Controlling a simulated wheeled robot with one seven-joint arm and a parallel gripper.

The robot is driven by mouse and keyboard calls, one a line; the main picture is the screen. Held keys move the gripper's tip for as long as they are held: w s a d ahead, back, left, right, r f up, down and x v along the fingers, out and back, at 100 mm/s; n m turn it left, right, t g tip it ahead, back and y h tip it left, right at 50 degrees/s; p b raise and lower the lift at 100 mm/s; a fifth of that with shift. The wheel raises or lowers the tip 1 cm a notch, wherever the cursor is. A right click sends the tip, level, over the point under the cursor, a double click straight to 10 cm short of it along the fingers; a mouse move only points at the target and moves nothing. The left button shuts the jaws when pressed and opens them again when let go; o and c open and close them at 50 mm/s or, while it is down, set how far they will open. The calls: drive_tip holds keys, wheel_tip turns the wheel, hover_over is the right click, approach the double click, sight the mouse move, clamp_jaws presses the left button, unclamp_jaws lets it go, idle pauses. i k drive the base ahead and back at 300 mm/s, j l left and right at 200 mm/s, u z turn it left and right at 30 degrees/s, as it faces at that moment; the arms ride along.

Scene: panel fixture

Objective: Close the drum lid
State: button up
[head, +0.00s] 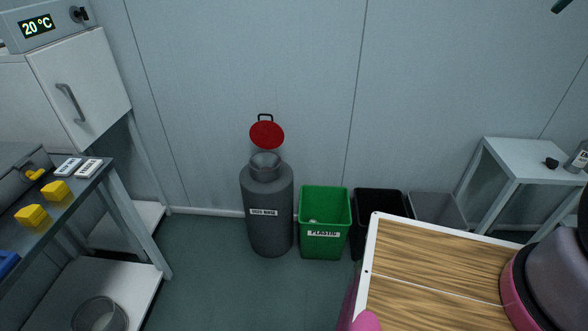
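The grey drum (268,218) stands on the floor against the back wall, left of a green bin. It has a white label and a narrower neck at the top. Its red lid (267,135) is raised, tilted up behind the neck with its broad face showing, and a dark handle (265,117) is at its upper edge. The drum's mouth (265,159) is open. The hinge is too small to make out.
A green plastic bin (324,224), a black bin (379,208) and a grey bin (437,209) stand right of the drum. A workbench (96,190) is at left, a small table (525,161) at right. A wood-topped surface (432,270) fills the lower right. Floor before the drum is clear.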

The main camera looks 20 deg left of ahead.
sight(266, 134)
drive_tip(key=i+j+u, duration=0.55)
drive_tip(key=i+j, duration=0.25)
